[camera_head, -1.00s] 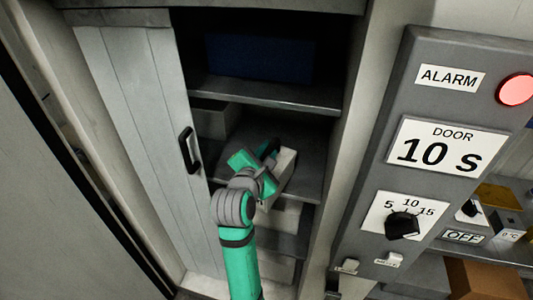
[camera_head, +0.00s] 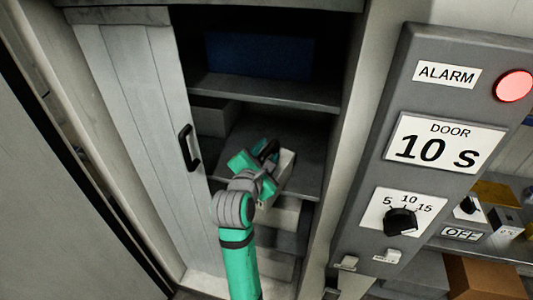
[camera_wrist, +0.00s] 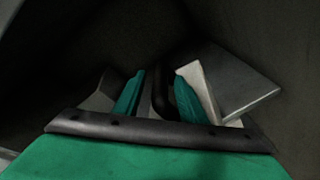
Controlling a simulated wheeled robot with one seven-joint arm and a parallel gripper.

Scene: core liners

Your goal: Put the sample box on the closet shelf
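A pale box with a grey top (camera_head: 286,164), which I take to be the sample box, is on or just over the middle closet shelf (camera_head: 300,186). In the wrist view the box (camera_wrist: 238,82) shows its grey top and a white side, right of my fingers. My gripper (camera_head: 266,154) is inside the closet beside the box. In the wrist view the green fingers of my gripper (camera_wrist: 160,82) stand apart with a dark curved piece, perhaps a handle, between them. A gap shows at the left finger. Contact at the right finger and the box's underside are hidden.
The closet door (camera_head: 135,130) with a black handle (camera_head: 188,148) is at the left. A dark blue box (camera_head: 260,57) is on the upper shelf (camera_head: 265,92). Another grey box (camera_head: 212,116) is left of my gripper. The control panel (camera_head: 430,150) stands right of the opening.

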